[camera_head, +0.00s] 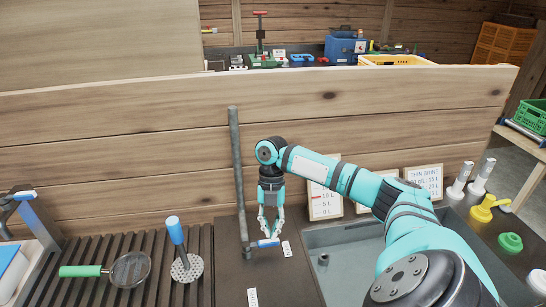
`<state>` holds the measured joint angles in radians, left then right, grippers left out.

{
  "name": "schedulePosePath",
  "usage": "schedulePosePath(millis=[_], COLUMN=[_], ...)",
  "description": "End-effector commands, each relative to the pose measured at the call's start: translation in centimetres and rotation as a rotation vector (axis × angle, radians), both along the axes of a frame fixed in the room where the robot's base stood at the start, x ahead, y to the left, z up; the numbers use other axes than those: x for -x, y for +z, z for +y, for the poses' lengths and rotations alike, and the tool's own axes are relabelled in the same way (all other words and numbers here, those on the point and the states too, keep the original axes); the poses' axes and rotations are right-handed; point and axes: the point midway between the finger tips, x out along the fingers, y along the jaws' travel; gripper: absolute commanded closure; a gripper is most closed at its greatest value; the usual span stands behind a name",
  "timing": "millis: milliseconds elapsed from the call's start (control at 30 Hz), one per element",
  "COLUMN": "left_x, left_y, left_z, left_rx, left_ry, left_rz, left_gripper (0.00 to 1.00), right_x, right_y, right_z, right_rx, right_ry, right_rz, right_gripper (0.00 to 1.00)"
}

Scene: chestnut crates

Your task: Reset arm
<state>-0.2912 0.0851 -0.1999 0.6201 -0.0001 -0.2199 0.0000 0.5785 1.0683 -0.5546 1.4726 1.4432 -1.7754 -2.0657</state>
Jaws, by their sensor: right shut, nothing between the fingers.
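My right arm reaches in from the lower right in the head view. Its gripper (269,228) points down above the dark counter, in front of the upright grey pipe (237,170). The gripper is shut, with nothing seen between its fingers. A small blue-handled item (265,243) lies on the counter just below the fingertips; I cannot tell whether they touch it. My left gripper is not in view.
A grey sink (330,236) lies right of the gripper, partly behind my arm. A blue-handled masher (176,232) and a green-handled strainer (128,269) rest on the slatted rack (78,245) at left. A wooden wall (130,130) stands behind. Bottles and small white cards stand around the sink.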

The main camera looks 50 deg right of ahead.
Motion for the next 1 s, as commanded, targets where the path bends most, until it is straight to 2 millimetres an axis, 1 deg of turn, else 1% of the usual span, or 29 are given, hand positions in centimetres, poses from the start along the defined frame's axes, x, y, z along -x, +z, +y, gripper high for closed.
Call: schedulePosePath(millis=[33, 100, 400, 767, 867, 900, 967, 1000], left_x=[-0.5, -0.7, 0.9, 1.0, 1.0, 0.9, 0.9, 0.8], left_y=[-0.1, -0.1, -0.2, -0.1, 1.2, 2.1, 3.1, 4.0], left_z=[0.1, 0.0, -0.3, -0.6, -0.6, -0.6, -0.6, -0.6], left_rx=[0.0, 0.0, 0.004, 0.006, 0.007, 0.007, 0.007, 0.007], left_ry=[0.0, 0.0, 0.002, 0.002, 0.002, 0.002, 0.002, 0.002], left_rz=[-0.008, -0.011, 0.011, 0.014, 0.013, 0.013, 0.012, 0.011], left_gripper=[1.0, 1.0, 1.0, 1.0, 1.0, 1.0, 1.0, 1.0], right_x=[-0.1, -0.2, -0.2, -0.2, -0.2, -0.2, -0.2, -0.2], right_y=[0.3, 0.7, 0.9, 1.1, 2.3, 3.2, 4.2, 5.2], right_z=[-0.1, -0.2, -0.2, -0.2, -0.2, -0.2, -0.2, -0.2], right_rx=[0.0, 0.0, -0.001, -0.001, 0.0, -0.001, 0.0, 0.0], right_ry=[-0.001, 0.0, 0.0, 0.0, 0.0, 0.0, 0.0, 0.0], right_rz=[-0.001, 0.0, 0.001, 0.001, 0.0, -0.001, 0.0, 0.0], right_gripper=[1.0, 1.0, 1.0, 1.0, 1.0, 1.0, 1.0, 1.0])
